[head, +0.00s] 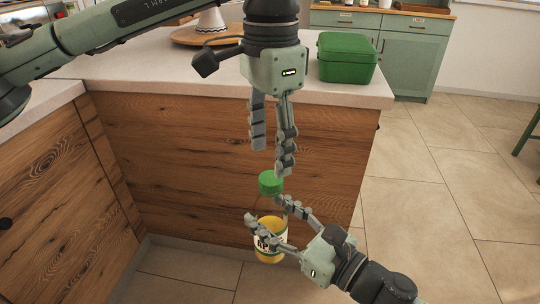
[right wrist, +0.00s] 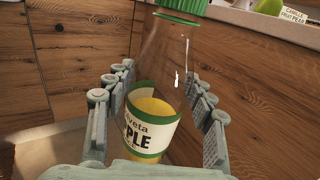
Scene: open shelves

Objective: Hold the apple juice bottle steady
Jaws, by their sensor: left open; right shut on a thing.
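The apple juice bottle (head: 270,226) is clear, with a green cap (head: 270,183), a white and green label and yellow juice low inside. It stands upright in the air in front of the wooden counter. My right gripper (head: 264,210) has its fingers around the bottle's body. The bottle (right wrist: 153,121) also shows in the right wrist view, between the fingers of that gripper (right wrist: 160,110); its cap is cut by the top edge. My left gripper (head: 272,162) points down just above the cap, with its fingers apart and nothing between them.
A wooden counter (head: 190,150) with a pale top stands behind both grippers. A green box (head: 346,58) and a round wooden board (head: 205,36) with a white stand are on it. Green cabinets (head: 405,60) are at the back. Tiled floor (head: 430,190) is open at the right.

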